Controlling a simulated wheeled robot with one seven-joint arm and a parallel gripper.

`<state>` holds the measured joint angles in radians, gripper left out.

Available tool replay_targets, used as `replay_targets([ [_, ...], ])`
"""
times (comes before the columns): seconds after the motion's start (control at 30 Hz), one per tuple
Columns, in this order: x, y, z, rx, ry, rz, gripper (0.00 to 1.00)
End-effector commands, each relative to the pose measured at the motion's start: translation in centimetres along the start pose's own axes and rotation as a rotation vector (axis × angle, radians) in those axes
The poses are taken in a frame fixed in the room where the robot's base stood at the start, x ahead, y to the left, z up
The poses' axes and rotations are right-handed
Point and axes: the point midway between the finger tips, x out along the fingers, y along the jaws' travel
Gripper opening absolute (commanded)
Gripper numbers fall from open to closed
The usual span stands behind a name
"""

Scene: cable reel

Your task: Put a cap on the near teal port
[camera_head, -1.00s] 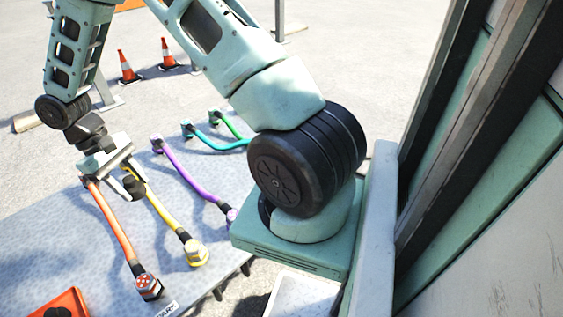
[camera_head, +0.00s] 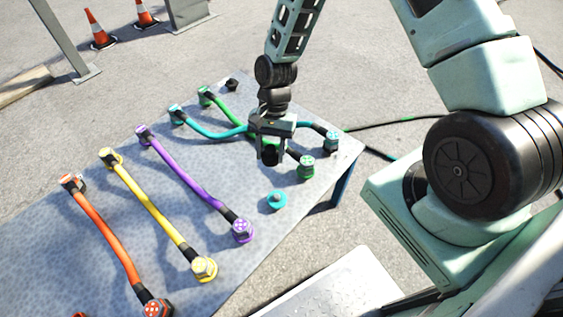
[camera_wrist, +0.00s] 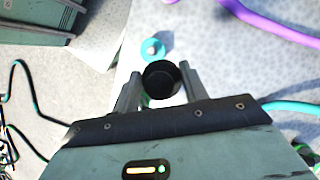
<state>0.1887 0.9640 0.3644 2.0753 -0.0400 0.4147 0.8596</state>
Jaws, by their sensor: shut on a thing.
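My gripper (camera_head: 270,154) is shut on a black round cap (camera_wrist: 161,79), which sits between the two fingers. The cap also shows dark below the fingers in the head view (camera_head: 270,157). The near teal port (camera_head: 277,200) is a bare teal disc with a pale stud in its middle, near the table's front edge. It also shows in the wrist view (camera_wrist: 152,49), just beyond the cap. The cap is held above the table, apart from the port.
The teal cable (camera_head: 210,132) runs from the far teal port (camera_head: 177,114) past the green cable (camera_head: 230,118) to an end (camera_head: 332,140) at the right. Purple (camera_head: 185,180), yellow (camera_head: 150,210) and orange (camera_head: 108,235) cables lie left. Another black cap (camera_head: 232,84) stands at the back.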

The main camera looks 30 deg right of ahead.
Motion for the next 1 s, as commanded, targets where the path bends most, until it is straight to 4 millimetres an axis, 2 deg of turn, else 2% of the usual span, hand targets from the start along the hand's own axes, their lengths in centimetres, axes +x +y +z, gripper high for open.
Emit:
replay_targets([
  [0.03,0.7,0.3,1.4,0.112,-0.009,-0.037,0.16],
  [0.1,1.9,0.6,2.2,0.257,-0.009,-0.098,0.16],
  [0.2,3.2,1.2,3.0,0.415,-0.009,-0.164,0.16],
  [0.33,4.2,1.9,3.4,0.535,-0.007,-0.217,0.16],
  [0.67,5.6,2.2,3.0,0.586,-0.001,-0.245,0.16],
  [1.0,8.9,2.1,1.6,0.583,-0.001,-0.245,0.16],
])
